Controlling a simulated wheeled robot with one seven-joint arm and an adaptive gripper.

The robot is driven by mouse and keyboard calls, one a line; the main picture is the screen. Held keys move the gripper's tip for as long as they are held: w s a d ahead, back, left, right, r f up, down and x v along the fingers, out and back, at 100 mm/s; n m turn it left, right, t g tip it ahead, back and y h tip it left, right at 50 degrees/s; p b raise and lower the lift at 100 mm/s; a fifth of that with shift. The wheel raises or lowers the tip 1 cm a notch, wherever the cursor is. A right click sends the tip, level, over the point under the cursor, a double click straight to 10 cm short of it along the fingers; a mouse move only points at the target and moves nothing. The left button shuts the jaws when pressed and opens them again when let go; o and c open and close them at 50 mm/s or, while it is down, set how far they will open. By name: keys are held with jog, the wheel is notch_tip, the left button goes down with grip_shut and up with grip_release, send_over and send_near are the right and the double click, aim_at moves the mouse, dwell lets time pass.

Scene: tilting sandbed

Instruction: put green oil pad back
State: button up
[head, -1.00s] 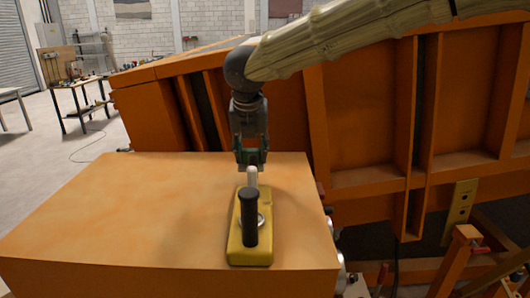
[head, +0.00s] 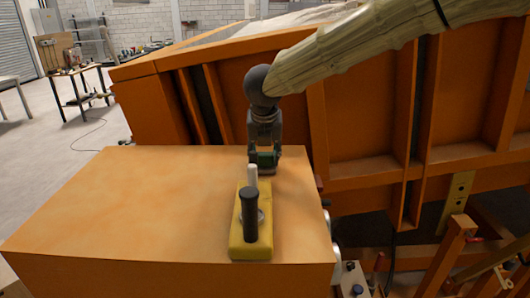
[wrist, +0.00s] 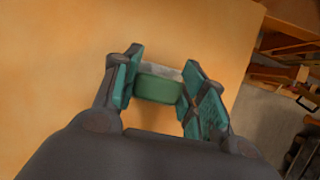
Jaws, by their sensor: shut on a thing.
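The green oil pad (wrist: 158,86) is a small green block with a pale grey layer along its far side in the wrist view. My gripper (wrist: 160,88) is shut on it, with a teal finger pad on each side. In the head view my gripper (head: 264,165) points down at the back right part of the orange cabinet top (head: 130,200), just behind a yellow block. The pad is mostly hidden there between the fingers. I cannot tell whether the pad touches the top.
The large orange sandbed frame (head: 360,120) rises behind. The left of the cabinet top is clear.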

jog(key=shift+f, duration=0.1)
jog(key=o, duration=1)
jog(key=shift+a, duration=0.1)
jog(key=b+v, duration=0.3)
jog(key=v, duration=0.9)
